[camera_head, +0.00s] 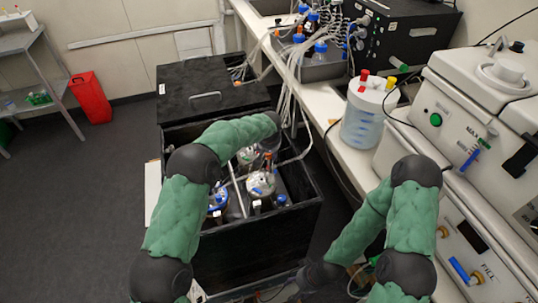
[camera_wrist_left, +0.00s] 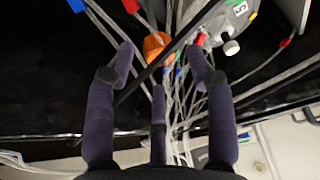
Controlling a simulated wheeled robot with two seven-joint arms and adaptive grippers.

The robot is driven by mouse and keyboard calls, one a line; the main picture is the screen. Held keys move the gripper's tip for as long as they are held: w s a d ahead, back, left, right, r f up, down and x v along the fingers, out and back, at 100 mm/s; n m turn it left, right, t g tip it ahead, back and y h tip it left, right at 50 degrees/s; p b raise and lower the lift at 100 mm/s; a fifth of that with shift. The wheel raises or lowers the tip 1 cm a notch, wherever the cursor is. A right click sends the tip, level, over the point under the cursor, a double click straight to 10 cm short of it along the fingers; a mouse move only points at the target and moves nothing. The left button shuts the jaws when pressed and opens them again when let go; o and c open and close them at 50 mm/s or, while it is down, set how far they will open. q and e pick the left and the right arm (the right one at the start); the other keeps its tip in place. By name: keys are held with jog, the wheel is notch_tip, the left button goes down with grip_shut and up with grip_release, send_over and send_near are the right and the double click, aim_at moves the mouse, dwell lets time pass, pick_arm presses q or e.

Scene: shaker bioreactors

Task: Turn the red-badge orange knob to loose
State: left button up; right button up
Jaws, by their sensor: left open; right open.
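An orange knob (camera_wrist_left: 154,46) shows in the left wrist view, between the open fingers of my left gripper (camera_wrist_left: 160,62). The fingers are apart on either side of it; I cannot tell whether any touches it. A dark tube or rod crosses in front of the knob. A red badge on it cannot be made out. In the head view my left gripper (camera_head: 270,140) reaches down over the vessels in the open black box (camera_head: 285,218). My right gripper (camera_head: 318,275) is low near the box's front right corner, open, its fingers hard to make out.
Glass vessels with silver lids (camera_head: 261,184) and many tubes crowd the box. A silver lid (camera_wrist_left: 230,22) is beside the knob. A white bench (camera_head: 322,105) carries a clear canister (camera_head: 364,118) and white machines (camera_head: 480,100).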

pick_arm(q)
jog(key=shift+x, duration=1.2)
